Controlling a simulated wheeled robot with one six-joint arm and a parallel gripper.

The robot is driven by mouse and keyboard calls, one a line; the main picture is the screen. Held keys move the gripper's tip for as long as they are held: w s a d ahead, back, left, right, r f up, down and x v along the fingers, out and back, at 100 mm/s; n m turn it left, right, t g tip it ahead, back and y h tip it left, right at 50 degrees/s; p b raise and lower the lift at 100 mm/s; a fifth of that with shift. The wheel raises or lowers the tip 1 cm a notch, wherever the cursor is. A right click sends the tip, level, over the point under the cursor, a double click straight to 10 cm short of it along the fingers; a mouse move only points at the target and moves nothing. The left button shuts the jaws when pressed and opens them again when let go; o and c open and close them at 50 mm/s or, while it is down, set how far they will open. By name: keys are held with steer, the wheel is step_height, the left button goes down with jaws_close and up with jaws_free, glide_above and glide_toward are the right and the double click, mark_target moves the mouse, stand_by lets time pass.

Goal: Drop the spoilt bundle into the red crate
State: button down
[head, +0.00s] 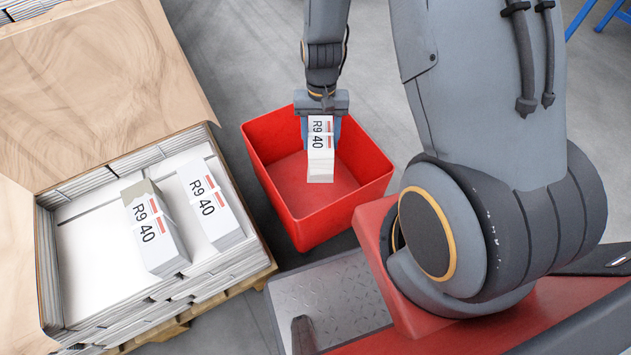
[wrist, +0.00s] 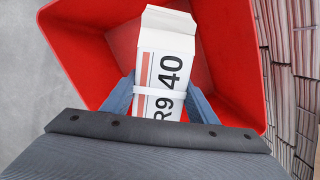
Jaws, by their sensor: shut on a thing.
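My gripper (head: 320,134) is shut on a white bundle (head: 320,165) marked R9 40, with a red stripe and a white band. In the wrist view my gripper's blue fingers (wrist: 161,101) press on both sides of this bundle (wrist: 160,45). The held bundle looks white, and I see no clear stain on it. The red crate (head: 265,180) stands open on the floor below it. The bundle is over the crate's mouth, apart from its walls, and the crate floor in view is empty. The crate also fills much of the wrist view (wrist: 75,55).
A pallet stack (head: 85,235) of papers stands left of the crate. On it lie two R9 40 bundles, one with a grey-brown corner (head: 150,225) and one plain white (head: 212,203). My arm and base are right.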

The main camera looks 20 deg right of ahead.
steer(key=c, duration=0.6)
jaws_free()
steer(key=shift+c, duration=0.2)
steer(key=shift+r, duration=0.1)
steer(key=r, duration=0.2)
steer(key=r+p, duration=0.1)
steer(key=r, duration=0.2)
steer(key=w+r, duration=0.1)
steer(key=r, duration=0.1)
steer(key=shift+d+r+p, duration=0.2)
steer(key=shift+r+p, duration=0.1)
steer(key=shift+r, duration=0.1)
